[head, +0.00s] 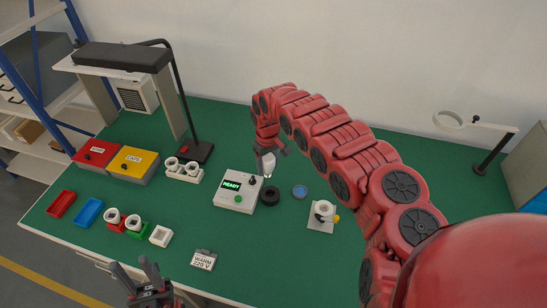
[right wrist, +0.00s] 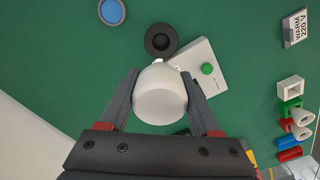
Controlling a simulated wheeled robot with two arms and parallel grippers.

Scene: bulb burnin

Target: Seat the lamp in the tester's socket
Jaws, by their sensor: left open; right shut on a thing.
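My right gripper (head: 268,150) is shut on a white lamp (head: 267,164) and holds it above the back right part of the tester (head: 232,202). In the right wrist view the lamp's round white bulb (right wrist: 160,95) sits between the two fingers (right wrist: 158,88). The white tester (right wrist: 201,57) with its green button lies partly behind it. Its green display reads READY. A small dark part (head: 253,181) shows on the tester's top, below the lamp; the lamp's base and any contact with the socket are hidden. My left gripper (head: 149,277) is open and empty at the front edge.
A black ring (head: 270,196) lies beside the tester, with a blue disc (head: 300,191) to its right. A white stand (head: 321,222) is further right.

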